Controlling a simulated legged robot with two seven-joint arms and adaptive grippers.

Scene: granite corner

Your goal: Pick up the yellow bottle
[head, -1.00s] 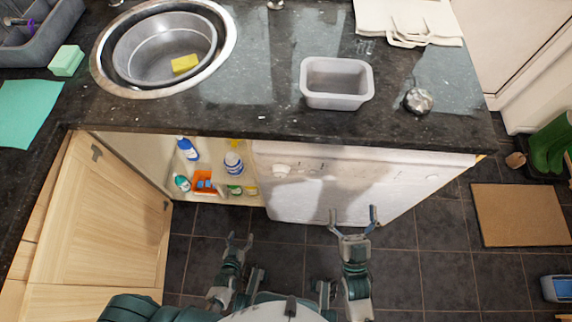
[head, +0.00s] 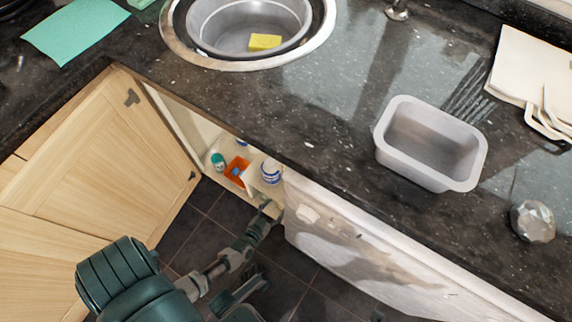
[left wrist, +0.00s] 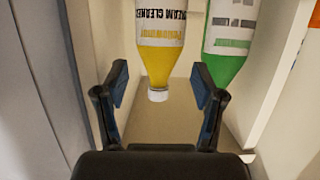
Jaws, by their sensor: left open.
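The yellow bottle (left wrist: 158,62) shows in the left wrist view, with a white cap (left wrist: 158,95) at its lower end in the picture and a printed label. It is between the directions of my two fingers and beyond their tips. My left gripper (left wrist: 160,88) is open and empty, with no contact visible. In the head view my left gripper (head: 270,208) reaches the opening of the cupboard under the counter. The yellow bottle cannot be made out in the head view, as the counter and my gripper cover that part. My right gripper is not clearly seen.
A green bottle (left wrist: 230,45) stands close beside the yellow one. Cupboard walls (left wrist: 280,75) flank both. An orange container (head: 237,171) and a white-and-blue tub (head: 270,171) are in the cupboard. The open wooden door (head: 100,165) is on the left; the counter edge (head: 330,180) overhangs.

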